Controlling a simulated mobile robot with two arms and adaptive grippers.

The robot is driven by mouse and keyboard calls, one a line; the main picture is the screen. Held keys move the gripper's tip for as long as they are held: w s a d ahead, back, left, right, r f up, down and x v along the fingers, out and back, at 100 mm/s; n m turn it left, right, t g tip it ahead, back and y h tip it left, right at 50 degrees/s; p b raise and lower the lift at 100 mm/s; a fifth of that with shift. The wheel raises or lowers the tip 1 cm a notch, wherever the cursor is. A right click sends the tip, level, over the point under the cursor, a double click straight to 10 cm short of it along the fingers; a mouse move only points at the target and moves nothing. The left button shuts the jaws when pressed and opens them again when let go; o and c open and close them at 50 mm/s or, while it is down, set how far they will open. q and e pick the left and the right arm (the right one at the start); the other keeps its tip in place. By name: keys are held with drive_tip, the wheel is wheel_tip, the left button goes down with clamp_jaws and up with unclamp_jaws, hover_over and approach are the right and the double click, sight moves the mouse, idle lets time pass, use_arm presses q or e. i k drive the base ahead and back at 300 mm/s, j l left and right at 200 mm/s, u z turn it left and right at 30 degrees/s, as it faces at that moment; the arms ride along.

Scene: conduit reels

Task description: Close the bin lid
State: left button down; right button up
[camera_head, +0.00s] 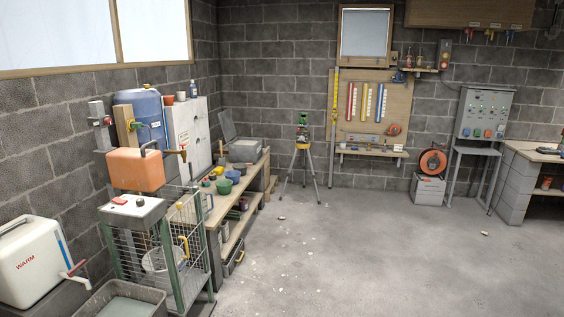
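No thing in view is clearly marked as the bin. On the far end of the wooden workbench (213,198) along the left wall, a grey panel (228,126) stands tilted up, like a raised lid. Beside it is a low grey box (244,151); I cannot tell whether the two are joined. A grey open-topped tub (122,301) is at the bottom left, with no lid seen on it. Neither of my grippers is in view.
A wire cage (170,250) and a white container marked WARM (27,262) stand at the near left. A tripod (303,160) stands near the back wall. An orange reel (433,163) sits on a grey box. The concrete floor (370,250) is mostly clear.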

sight(224, 118)
drive_tip(key=i+j+z, duration=0.25)
drive_tip(key=i, duration=1.9)
drive_tip(key=i+l, duration=0.15)
drive_tip(key=i, duration=2.5)
drive_tip(key=i+j+u, duration=0.2)
drive_tip(key=i, duration=0.45)
drive_tip(key=i+u, duration=0.2)
drive_tip(key=i, duration=0.5)
drive_tip(key=i+l+u, duration=0.1)
drive_tip(key=i+u, duration=0.15)
drive_tip(key=i, duration=0.4)
drive_tip(key=i+l+u, duration=0.2)
drive_tip(key=i, duration=0.5)
